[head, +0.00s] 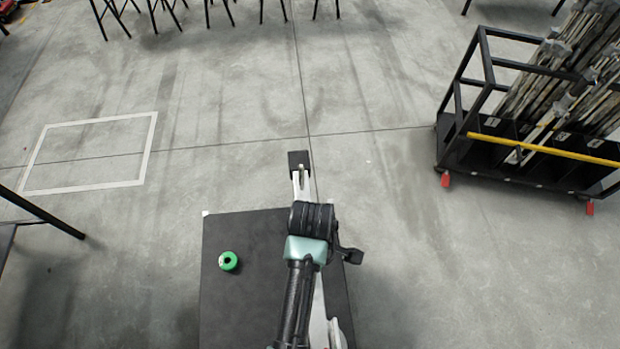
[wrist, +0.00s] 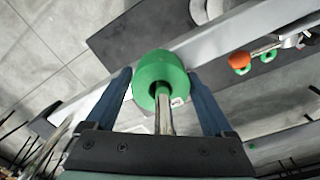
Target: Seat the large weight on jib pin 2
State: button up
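In the wrist view, a large green weight (wrist: 148,70) sits around a bare metal pin (wrist: 164,118). The pin comes out of the weight's hole towards my palm. My gripper (wrist: 160,75) has one blue finger on each side of the weight, with the tips at its sides. I cannot tell whether the fingers touch it or leave a small gap. Behind the weight runs the pale jib beam (wrist: 228,32). In the head view, the pale jib (head: 319,315) shows beside my arm; my arm hides the gripper, the pin and this weight.
Another green weight (head: 228,262) lies on the dark platform (head: 222,315). An orange knob (wrist: 238,60) and small green pieces show at the right in the wrist view. A black cart with poles (head: 480,165) stands at the right. The floor ahead is clear, up to stands at the back.

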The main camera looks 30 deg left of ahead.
jog(key=shift+o, duration=0.6)
jog(key=shift+s+f, duration=0.1)
jog(key=r, duration=1.1)
jog(key=shift+s+d+r, duration=0.1)
jog(key=shift+d+r, duration=0.1)
jog(key=shift+r, duration=0.1)
jog(key=shift+s+r+p, duration=0.1)
jog(key=shift+r+p, duration=0.7)
jog(key=shift+p, duration=0.3)
